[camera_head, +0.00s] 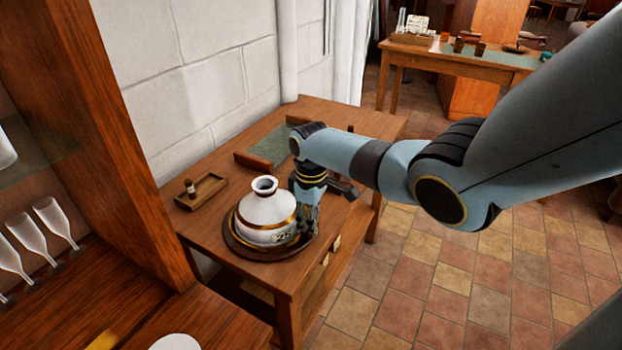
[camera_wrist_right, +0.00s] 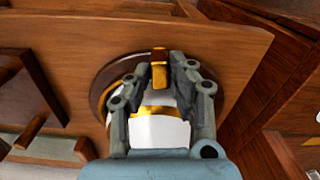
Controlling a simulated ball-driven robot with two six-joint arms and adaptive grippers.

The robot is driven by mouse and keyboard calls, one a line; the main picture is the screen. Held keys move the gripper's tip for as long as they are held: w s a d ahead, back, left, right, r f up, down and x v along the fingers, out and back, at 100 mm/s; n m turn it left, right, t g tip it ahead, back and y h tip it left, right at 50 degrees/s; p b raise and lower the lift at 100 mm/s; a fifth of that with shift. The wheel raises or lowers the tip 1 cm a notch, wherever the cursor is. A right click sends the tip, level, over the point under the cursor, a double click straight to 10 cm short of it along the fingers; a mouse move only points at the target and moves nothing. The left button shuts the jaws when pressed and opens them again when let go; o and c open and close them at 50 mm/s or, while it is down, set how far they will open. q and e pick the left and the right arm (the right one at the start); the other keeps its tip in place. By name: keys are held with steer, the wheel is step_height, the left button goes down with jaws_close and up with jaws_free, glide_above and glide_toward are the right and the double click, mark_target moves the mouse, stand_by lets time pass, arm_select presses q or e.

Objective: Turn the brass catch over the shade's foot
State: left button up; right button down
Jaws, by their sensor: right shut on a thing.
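The white shade (camera_head: 266,208) with a gold band stands upright on a dark round wooden base (camera_head: 240,246) on the table. My right gripper (camera_head: 305,218) reaches down at the shade's right side. In the right wrist view, the brass catch (camera_wrist_right: 159,72) sits at the rim of the round base (camera_wrist_right: 103,95), beside the shade's white foot (camera_wrist_right: 160,130). My right gripper (camera_wrist_right: 160,75) has its fingertips on either side of the catch and is shut on it. The fingers hide part of the shade and base. My left gripper is not in view.
A small wooden tray (camera_head: 201,192) with a stamp-like piece lies left of the shade. A green mat (camera_head: 272,143) lies behind. The white wall (camera_head: 190,70) borders the table; tiled floor (camera_head: 440,290) is free at right.

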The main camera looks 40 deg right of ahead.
steer(key=shift+r+m, duration=0.1)
steer(key=shift+m, duration=0.5)
steer(key=shift+p, duration=0.3)
steer(key=c, duration=1.5)
jaws_free()
step_height(320, 180, up, 12)
steer(key=shift+f, duration=0.1)
